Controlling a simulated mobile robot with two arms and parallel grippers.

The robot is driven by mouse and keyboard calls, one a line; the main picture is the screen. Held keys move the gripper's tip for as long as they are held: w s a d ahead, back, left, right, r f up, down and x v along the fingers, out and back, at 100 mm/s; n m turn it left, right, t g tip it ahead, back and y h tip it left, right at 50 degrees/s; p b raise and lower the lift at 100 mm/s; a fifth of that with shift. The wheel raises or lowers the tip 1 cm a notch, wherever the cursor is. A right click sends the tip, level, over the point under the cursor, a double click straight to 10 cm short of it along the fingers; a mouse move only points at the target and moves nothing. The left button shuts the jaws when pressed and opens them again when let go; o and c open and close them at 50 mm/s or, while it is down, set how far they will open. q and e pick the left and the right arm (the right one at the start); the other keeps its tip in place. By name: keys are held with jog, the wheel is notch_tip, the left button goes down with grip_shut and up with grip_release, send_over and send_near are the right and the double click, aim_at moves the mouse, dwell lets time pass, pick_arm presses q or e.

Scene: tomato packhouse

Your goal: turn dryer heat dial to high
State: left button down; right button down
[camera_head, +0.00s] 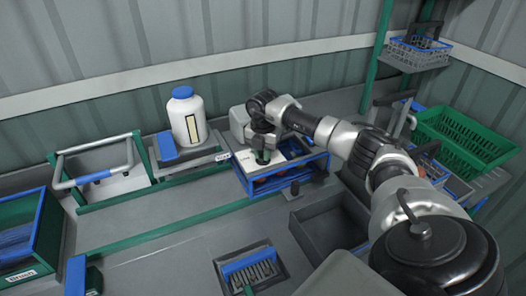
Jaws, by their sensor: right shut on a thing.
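The dryer (308,158) stands at the middle of the bench, a grey-white unit with a pale top panel and blue edging. My right arm reaches over it from the right. My right gripper (262,156) points down at the left part of the panel and is shut on a small dark dial there. The gripper covers most of the dial, so its pointer and any heat marks cannot be read. My left gripper is not in view.
A white jar with a blue lid (187,117) stands left of the dryer. A green crate (462,139) and a wire basket (420,54) are at the right. A brush (250,270) lies in a tray in front. An empty grey tray (330,224) sits below my arm.

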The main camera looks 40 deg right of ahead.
jog(key=shift+r+m, duration=0.15)
jog(key=shift+m, duration=1.15)
jog(key=shift+d, duration=0.1)
jog(key=c, duration=1.1)
grip_release()
notch_tip(320, 180, up, 11)
jog(key=shift+f+b, duration=0.2)
jog(key=shift+b, duration=1)
